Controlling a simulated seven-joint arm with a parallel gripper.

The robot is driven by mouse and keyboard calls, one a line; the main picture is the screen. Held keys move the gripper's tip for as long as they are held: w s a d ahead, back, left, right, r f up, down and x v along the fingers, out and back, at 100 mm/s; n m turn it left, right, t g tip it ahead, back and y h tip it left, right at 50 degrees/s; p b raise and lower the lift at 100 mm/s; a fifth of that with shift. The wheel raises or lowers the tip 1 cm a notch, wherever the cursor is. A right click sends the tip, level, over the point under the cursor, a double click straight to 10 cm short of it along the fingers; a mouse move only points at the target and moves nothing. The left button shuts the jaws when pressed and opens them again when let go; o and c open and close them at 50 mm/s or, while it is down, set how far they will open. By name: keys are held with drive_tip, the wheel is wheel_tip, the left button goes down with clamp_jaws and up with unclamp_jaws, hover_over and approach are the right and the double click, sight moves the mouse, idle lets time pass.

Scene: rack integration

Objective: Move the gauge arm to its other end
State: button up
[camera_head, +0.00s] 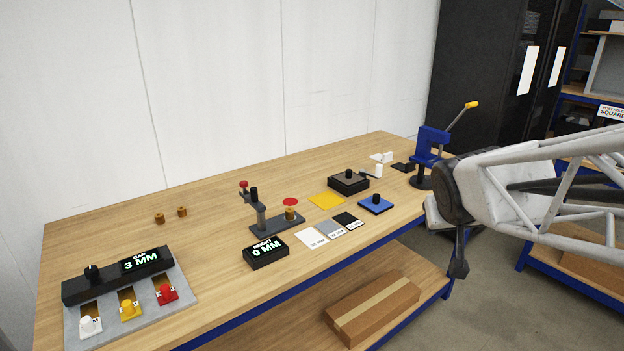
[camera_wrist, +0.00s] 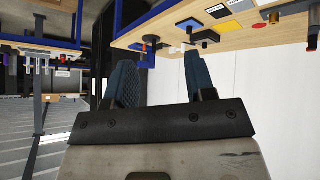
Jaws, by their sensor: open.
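The gauge stand (camera_head: 277,225) is a dark grey base on the wooden table, with an upright post. Its gauge arm (camera_head: 249,194) sits near the top of the post and points to the back left, with a red knob (camera_head: 244,184) at its end. A brass piece (camera_head: 290,214) stands on the base's right end, with a red disc (camera_head: 290,202) close behind it. The readout (camera_head: 266,253) in front shows HEIGHT 0 MM. My gripper (camera_head: 460,257) is off the table's right edge, far from the gauge. In the wrist view my gripper (camera_wrist: 160,78) is open and empty.
A blue press (camera_head: 432,146) with a yellow-tipped lever stands at the table's right end, near my arm. Coloured cards, a black block (camera_head: 348,182) and a blue block (camera_head: 376,205) lie right of the gauge. A 3 MM panel (camera_head: 118,275) and two brass pieces are left.

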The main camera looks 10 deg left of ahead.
drive_tip(key=w+a+n+t+y, duration=0.2)
drive_tip(key=w+a, duration=0.4)
drive_tip(key=w, duration=0.3)
drive_tip(key=w+a+r+n+t+y, duration=0.1)
drive_tip(key=w+a+n+y, duration=0.15)
drive_tip(key=w+a, duration=0.5)
drive_tip(key=w+a+n+t+y, duration=0.2)
drive_tip(key=w+a+y, duration=0.15)
drive_tip(key=w, duration=0.65)
drive_tip(key=w+a+f+n+g+y, duration=0.2)
drive_tip(key=w+a+y, duration=0.1)
drive_tip(key=a, duration=0.4)
drive_tip(key=w+a+f+n+g+y, duration=0.1)
drive_tip(key=w+a+f+n+y, duration=0.15)
drive_tip(key=a, duration=0.45)
drive_tip(key=n+g+y, duration=0.6)
drive_tip(key=g, duration=0.4)
approach(249, 201)
wheel_tip(249, 201, up, 5)
drive_tip(key=a, duration=0.2)
drive_tip(key=shift+h, duration=0.25)
drive_tip(key=shift+a, duration=0.1)
drive_tip(key=shift+a, duration=3.8)
clamp_jaws()
